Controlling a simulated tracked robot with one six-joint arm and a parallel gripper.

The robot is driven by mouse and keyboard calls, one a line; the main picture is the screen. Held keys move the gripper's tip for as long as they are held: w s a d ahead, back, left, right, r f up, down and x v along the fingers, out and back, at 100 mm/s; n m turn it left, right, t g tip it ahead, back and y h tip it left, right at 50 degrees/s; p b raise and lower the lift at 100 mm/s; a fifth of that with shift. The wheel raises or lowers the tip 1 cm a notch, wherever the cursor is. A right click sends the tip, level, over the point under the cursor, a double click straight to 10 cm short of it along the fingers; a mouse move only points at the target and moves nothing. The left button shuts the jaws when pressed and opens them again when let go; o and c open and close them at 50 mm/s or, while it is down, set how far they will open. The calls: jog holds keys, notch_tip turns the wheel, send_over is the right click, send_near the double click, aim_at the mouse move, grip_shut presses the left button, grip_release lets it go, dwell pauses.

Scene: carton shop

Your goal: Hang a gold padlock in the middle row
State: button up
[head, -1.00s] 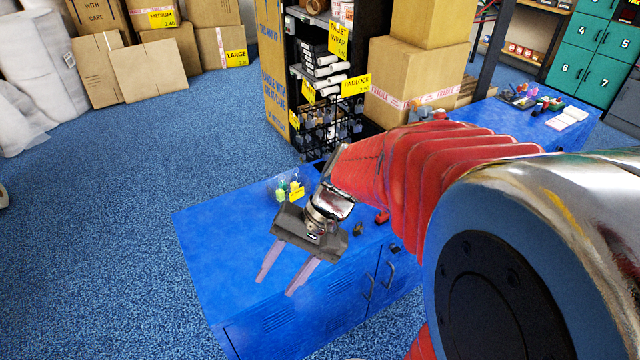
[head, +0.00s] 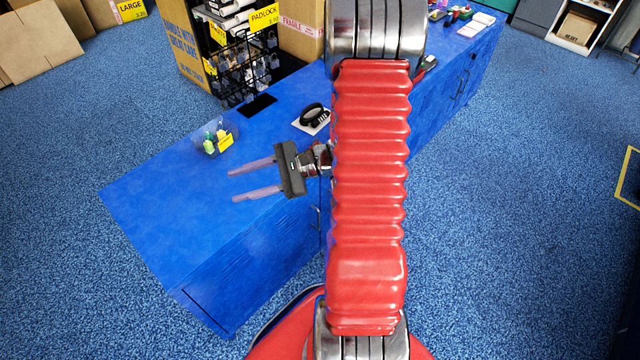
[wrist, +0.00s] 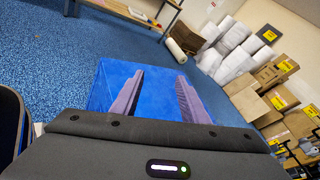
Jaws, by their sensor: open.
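My gripper (head: 253,179) is open and empty. It is held over the blue counter (head: 165,195), its fingers pointing left in the head view. In the wrist view my gripper (wrist: 158,85) shows two spread fingers with only the counter (wrist: 117,75) behind them. A black wire rack (head: 243,70) with several small padlocks stands behind the counter, under a yellow PADLOCK sign (head: 264,17). The padlocks are too small to tell gold ones or rows with certainty. My arm covers part of the counter.
A clear tub (head: 217,138) with green items and a yellow tag stands on the counter. A black mat (head: 258,105) and a black device on a white pad (head: 313,118) lie near its back edge. The counter's left part is clear. Cartons (head: 297,28) stand beside the rack.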

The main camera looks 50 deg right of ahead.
jog(key=s+d+f+m+t+h, duration=0.2)
jog(key=d+f+m+t+h, duration=0.2)
jog(key=d, duration=0.7)
jog(key=s+d+f+m+t+h, duration=0.2)
jog(key=d+f+m+t+h, duration=0.3)
jog(key=d+f+m, duration=0.6)
notch_tip(320, 180, down, 2)
jog(key=h, duration=0.2)
jog(key=shift+m+h, duration=0.3)
jog(key=shift+h, duration=0.1)
jog(key=shift+w+a, duration=0.2)
jog(key=shift+w, duration=4.75)
jog(key=shift+c, duration=0.6)
jog(key=c, duration=0.7)
jog(key=shift+s+r, duration=0.25)
jog(key=shift+r, duration=0.75)
